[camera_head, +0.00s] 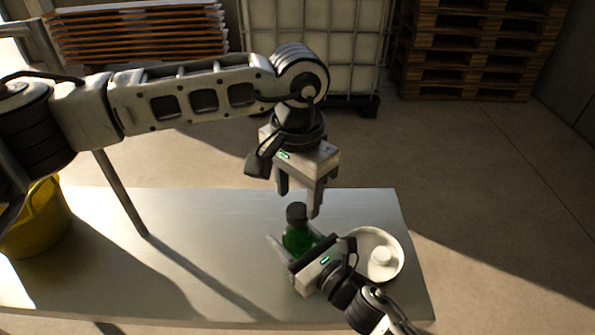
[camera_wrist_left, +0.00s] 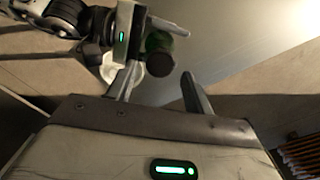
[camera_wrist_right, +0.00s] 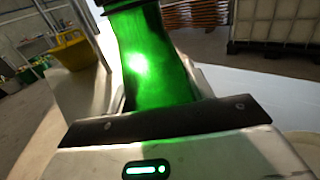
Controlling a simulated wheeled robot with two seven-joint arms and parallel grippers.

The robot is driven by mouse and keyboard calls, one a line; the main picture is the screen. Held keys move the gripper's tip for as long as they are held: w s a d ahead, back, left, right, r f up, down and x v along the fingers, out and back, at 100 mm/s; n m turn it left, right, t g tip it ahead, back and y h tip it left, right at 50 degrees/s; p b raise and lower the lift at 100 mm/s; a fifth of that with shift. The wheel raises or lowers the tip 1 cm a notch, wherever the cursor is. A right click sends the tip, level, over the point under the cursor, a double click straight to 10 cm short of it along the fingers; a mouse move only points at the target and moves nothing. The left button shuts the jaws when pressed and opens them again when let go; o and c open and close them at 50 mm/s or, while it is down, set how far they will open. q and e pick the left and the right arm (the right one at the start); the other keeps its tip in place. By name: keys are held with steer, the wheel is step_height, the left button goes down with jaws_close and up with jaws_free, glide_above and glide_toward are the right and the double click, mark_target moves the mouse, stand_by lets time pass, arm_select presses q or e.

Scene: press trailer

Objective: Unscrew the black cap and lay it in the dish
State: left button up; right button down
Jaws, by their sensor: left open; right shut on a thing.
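A green bottle (camera_head: 297,238) stands upright on the metal table, its black cap (camera_head: 296,211) on top. My right gripper (camera_head: 297,250) is shut on the bottle's body; the green body fills the space between the fingers in the right wrist view (camera_wrist_right: 150,65). My left gripper (camera_head: 298,200) is open and points down just above the cap, apart from it as far as I can tell. In the left wrist view the cap (camera_wrist_left: 160,64) shows between the open fingers. The white dish (camera_head: 398,262) lies right of the bottle, partly behind my right wrist.
The metal table (camera_head: 190,225) is clear to the left. A yellow bucket (camera_head: 38,225) stands at its left end. A caged white tank (camera_head: 315,45) and wooden pallets (camera_head: 475,45) stand behind on the floor.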

mark_target(296, 211)
arm_select(q)
steer(key=shift+f, duration=1.4)
